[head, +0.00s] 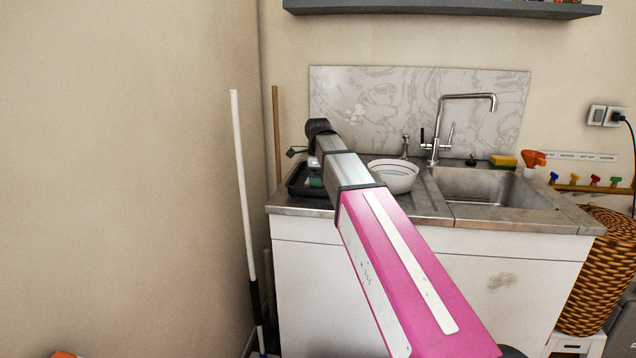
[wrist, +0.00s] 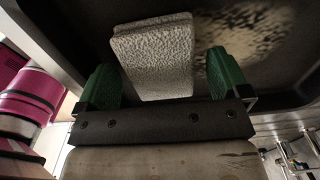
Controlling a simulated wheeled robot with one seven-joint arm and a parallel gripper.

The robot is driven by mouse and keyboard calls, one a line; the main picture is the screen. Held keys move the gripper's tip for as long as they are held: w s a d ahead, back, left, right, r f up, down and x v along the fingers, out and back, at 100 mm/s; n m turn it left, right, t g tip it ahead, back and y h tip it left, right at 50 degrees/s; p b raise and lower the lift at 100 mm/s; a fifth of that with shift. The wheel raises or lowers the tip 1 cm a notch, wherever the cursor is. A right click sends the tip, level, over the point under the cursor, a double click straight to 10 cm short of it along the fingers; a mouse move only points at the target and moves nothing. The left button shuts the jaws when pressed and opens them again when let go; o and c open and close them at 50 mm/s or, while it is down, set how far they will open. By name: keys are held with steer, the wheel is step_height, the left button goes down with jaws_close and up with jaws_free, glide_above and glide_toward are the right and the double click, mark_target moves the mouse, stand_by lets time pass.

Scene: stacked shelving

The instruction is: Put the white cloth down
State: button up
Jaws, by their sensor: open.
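The white cloth (wrist: 155,55), a folded pad with a bumpy texture, shows in the wrist view inside a dark tray (wrist: 270,55). My gripper (wrist: 164,72) has green fingers standing apart on either side of the cloth. A gap shows between the cloth and the right finger; the left finger is close to the cloth's edge, and I cannot tell if they touch. In the head view the black tray (head: 296,183) sits at the left end of the sink counter, under my arm. My arm hides much of the tray, and the cloth cannot be made out there.
A white bowl (head: 394,177) stands on the counter just right of my arm. The steel sink (head: 480,184) with its tall tap (head: 436,130) is further right, with a yellow sponge (head: 503,161) behind it. A white pole (head: 243,205) leans at the left wall.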

step_height(320, 180, up, 12)
steer(key=shift+f, duration=0.15)
stand_by(0.3)
steer(key=shift+s, duration=0.1)
